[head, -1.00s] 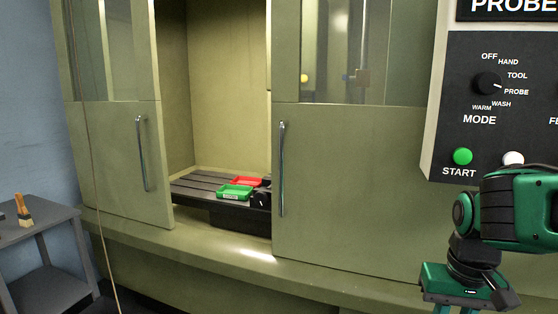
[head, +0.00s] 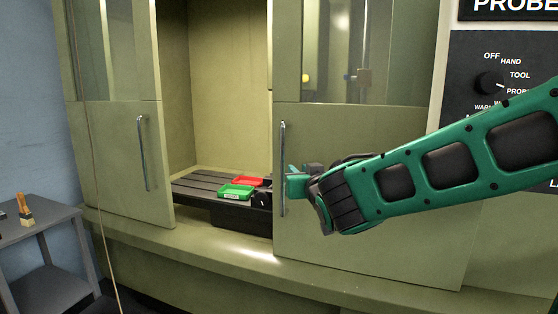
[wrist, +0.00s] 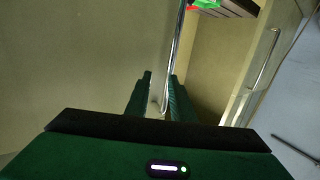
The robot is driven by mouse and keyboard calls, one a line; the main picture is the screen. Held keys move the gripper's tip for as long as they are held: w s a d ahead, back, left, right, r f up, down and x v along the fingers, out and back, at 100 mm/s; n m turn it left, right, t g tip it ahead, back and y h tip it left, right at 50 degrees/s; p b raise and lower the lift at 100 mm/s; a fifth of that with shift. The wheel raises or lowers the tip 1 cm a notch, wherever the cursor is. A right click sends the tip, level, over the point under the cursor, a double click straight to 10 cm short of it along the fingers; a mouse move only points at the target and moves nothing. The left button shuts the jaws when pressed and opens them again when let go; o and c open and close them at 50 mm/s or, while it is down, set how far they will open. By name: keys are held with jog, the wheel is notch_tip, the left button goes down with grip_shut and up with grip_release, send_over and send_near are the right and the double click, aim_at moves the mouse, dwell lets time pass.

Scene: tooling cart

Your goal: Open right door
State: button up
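The right door (head: 350,190) is an olive panel with a window above. It stands to the right of the opening. Its vertical metal handle (head: 282,150) is near the door's left edge. My gripper (head: 290,184) is just right of the handle's lower half in the head view. In the wrist view my gripper (wrist: 160,77) has its two fingers apart, and the handle (wrist: 177,45) runs down close to the right finger. I cannot tell whether the bar is between the fingers or touching. My arm covers part of the door.
The left door (head: 120,160) has its own handle (head: 142,153). Between the doors, a green tray (head: 236,191) and a red tray (head: 247,181) rest on a dark slotted table (head: 195,189). A control panel (head: 470,60) is at right, a grey cart (head: 45,226) at left.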

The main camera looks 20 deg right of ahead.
aim_at(284, 157)
jog(key=shift+t+y, duration=0.3)
jog(key=w, duration=0.3)
jog(key=w+a+r, duration=0.1)
jog(key=w, duration=0.7)
jog(key=shift+a+r, duration=0.15)
jog(key=shift+a, duration=0.1)
